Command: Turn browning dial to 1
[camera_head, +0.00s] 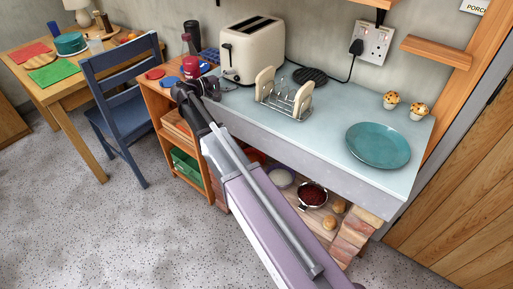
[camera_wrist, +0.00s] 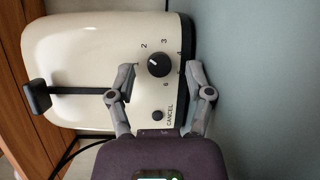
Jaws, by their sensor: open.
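A cream toaster (camera_head: 252,50) stands on the pale blue counter in the head view; its control end fills much of the wrist view (camera_wrist: 75,55). There its black browning dial (camera_wrist: 159,65) has a white pointer mark and printed numbers around it. The mark points to the upper left in the picture, and the 1 is not clearly readable. A black CANCEL button (camera_wrist: 158,115) and a black lever (camera_wrist: 38,97) are on the same face. My gripper (camera_wrist: 164,78) is open, with one fingertip on each side of the dial. I cannot tell whether either finger touches it.
A toast rack (camera_head: 286,98) with bread stands right of the toaster on the counter (camera_head: 325,115). A teal plate (camera_head: 378,145) and two muffins lie further right.

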